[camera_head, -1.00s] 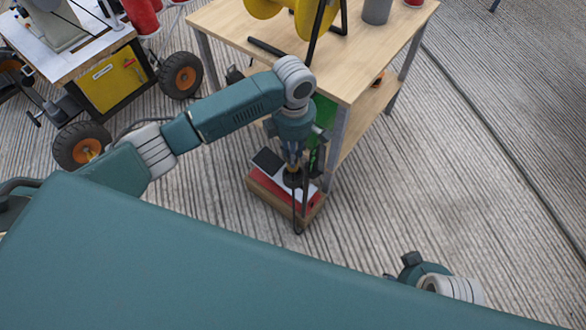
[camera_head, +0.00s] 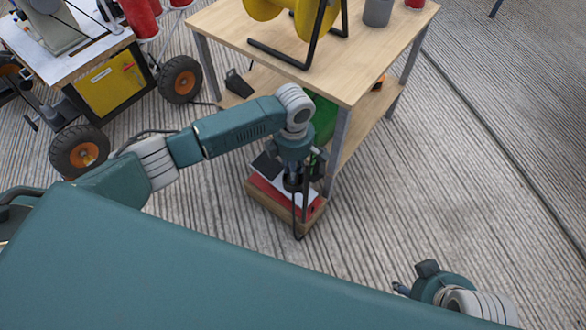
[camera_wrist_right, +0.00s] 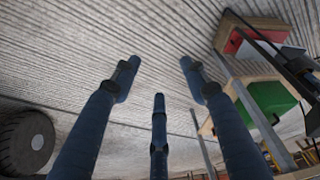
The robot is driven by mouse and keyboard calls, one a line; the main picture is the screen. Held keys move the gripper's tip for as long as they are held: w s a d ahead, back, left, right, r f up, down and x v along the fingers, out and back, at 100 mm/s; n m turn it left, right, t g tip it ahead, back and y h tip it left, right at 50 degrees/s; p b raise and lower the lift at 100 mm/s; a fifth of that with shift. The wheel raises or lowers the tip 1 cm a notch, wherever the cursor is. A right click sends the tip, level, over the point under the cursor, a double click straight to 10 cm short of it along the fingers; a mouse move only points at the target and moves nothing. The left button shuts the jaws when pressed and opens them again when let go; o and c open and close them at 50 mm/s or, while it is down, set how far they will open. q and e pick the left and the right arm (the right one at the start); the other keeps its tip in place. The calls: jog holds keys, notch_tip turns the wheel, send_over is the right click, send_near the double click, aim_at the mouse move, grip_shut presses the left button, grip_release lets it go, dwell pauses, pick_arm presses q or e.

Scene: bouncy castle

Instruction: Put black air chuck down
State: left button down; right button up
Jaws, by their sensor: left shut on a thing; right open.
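My left gripper (camera_head: 294,183) points down over a small wooden box (camera_head: 258,196) beside the front leg of the workbench. It is shut on a dark, slim thing, likely the black air chuck (camera_head: 299,222), whose lower end hangs in front of the box. The gripper hides much of it, and I cannot tell whether it touches the box. A red and a white flat item and a black one lie on the box. My right gripper (camera_wrist_right: 158,85) is open and empty; its blue fingers are spread in the right wrist view.
The wooden workbench (camera_head: 230,37) carries a yellow reel (camera_head: 310,15) on a black stand and a grey cup (camera_head: 377,12). A green object (camera_head: 322,120) is under its top. A yellow wheeled machine (camera_head: 106,82) stands at the left. The ribbed floor at the right is clear.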

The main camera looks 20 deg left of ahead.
pick_arm(q)
jog(key=c, duration=1.5)
grip_release()
jog(key=shift+f, duration=0.1)
jog(key=shift+r, duration=0.25)
notch_tip(320, 180, up, 3)
jog(key=shift+f+p, duration=0.1)
jog(key=shift+p, duration=0.45)
jog(key=shift+r, duration=0.85)
notch_tip(320, 180, up, 7)
jog(key=p, duration=0.2)
jog(key=shift+r+p, duration=0.2)
jog(key=shift+p, duration=0.1)
pick_arm(e)
jog(key=s+x, duration=0.1)
jog(key=x, duration=0.9)
jog(key=shift+s+f+g, duration=0.25)
jog(key=shift+s+g, duration=0.05)
jog(key=shift+s, duration=0.1)
pick_arm(q)
jog(key=shift+w, duration=0.1)
pick_arm(e)
jog(key=shift+a+r, duration=0.1)
